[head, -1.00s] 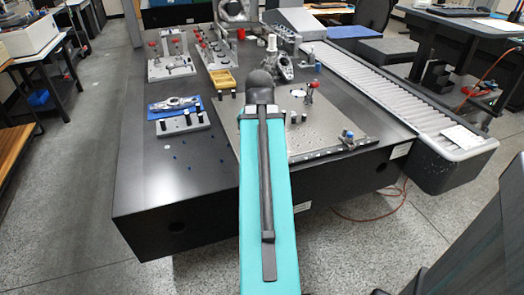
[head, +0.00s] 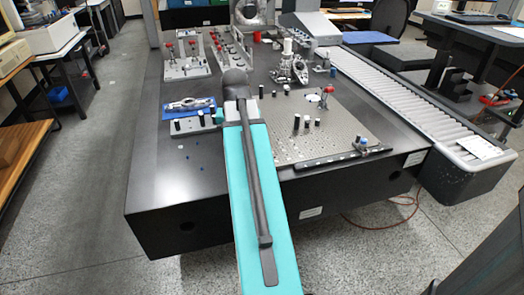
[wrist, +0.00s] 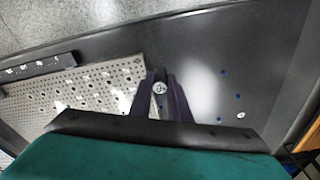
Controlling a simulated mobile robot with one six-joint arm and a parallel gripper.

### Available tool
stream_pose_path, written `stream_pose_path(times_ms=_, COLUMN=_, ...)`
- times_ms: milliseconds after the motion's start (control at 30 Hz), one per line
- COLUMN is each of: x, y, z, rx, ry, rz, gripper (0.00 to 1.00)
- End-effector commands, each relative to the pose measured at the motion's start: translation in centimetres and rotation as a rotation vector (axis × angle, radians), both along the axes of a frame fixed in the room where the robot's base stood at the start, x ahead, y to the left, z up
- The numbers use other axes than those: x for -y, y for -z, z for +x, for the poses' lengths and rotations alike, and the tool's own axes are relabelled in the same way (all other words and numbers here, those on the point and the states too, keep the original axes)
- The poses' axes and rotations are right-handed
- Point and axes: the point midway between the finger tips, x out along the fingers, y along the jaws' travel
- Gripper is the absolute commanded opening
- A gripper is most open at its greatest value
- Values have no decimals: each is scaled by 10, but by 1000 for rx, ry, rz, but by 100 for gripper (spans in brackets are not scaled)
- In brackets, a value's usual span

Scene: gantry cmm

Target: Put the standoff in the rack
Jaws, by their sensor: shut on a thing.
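My gripper (wrist: 160,98) is shut on the standoff (wrist: 159,87), a small part with a round silver end, in the wrist view. It is above the dark table, beside the edge of the perforated plate. In the head view my teal arm hides the gripper and the standoff. A low grey rack (head: 184,129) with several black upright posts stands on the table, left of my arm, its right end close to or behind the arm. The rack does not show clearly in the wrist view.
The perforated plate (head: 340,132) carries black posts and a red-topped clamp (head: 326,92). A blue tray (head: 174,110) with a metal part lies behind the rack. Fixtures with red knobs (head: 187,62) stand farther back. The dark table (head: 165,190) is mostly bare in front of the rack.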

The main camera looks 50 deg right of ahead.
Motion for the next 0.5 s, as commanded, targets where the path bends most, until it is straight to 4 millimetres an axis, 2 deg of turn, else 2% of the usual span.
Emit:
stream_pose_path(times_ms=33, x=-7, y=-1, z=16, rx=0, ry=-36, rz=0, gripper=0)
stream_pose_path(times_ms=100, x=-19, y=-2, z=35, rx=0, ry=-81, rz=0, gripper=0)
stream_pose_path(times_ms=367, x=-68, y=-3, z=99, rx=0, ry=-248, rz=0, gripper=0)
stream_pose_path(times_ms=500, x=-98, y=-4, z=132, rx=0, ry=-338, rz=0, gripper=0)
